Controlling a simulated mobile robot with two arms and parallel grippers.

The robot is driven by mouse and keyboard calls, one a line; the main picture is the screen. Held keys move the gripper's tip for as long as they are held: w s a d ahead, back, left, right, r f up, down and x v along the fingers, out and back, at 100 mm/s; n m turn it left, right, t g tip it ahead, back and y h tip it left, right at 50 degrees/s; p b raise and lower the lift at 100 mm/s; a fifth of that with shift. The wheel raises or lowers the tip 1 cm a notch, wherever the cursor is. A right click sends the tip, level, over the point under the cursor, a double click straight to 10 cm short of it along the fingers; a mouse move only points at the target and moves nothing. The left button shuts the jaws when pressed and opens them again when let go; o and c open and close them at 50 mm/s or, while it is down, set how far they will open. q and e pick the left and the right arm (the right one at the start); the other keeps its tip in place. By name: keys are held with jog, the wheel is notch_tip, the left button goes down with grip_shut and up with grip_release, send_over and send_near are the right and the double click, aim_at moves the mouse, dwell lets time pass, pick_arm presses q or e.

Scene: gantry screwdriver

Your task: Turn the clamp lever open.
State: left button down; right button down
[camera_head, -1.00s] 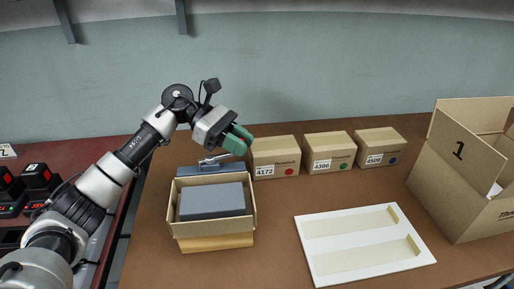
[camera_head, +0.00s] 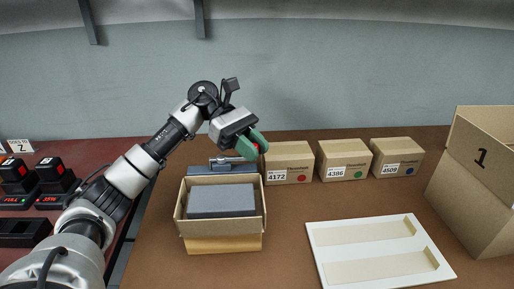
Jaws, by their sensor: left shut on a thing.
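The clamp (camera_head: 222,169) is a grey-blue block behind the open carton, with a metal lever (camera_head: 226,160) on top. The lever runs right toward my left gripper (camera_head: 254,146). The gripper's green fingers are shut on a small red piece (camera_head: 257,148), apparently the lever's handle end; the fingers hide most of it. My right gripper is not in view.
An open carton (camera_head: 179,212) holding a grey block (camera_head: 221,201) stands in front of the clamp. Small boxes (camera_head: 344,160) stand in a row to the right. A white tray (camera_head: 318,262) lies at front right, and a large open box (camera_head: 478,190) stands at far right.

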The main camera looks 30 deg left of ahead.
pick_arm(q)
jog(key=shift+f, duration=0.1)
jog(key=c, duration=1)
grip_release()
jog(key=shift+c, duration=0.2)
jog(key=shift+a+r, duration=0.25)
jog(key=shift+a, duration=0.15)
jog(key=v, duration=0.9)
jog(key=shift+a+r+p, duration=0.2)
jog(key=shift+a+p, duration=0.15)
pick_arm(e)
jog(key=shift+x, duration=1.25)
pick_arm(q)
jog(key=shift+w, duration=0.1)
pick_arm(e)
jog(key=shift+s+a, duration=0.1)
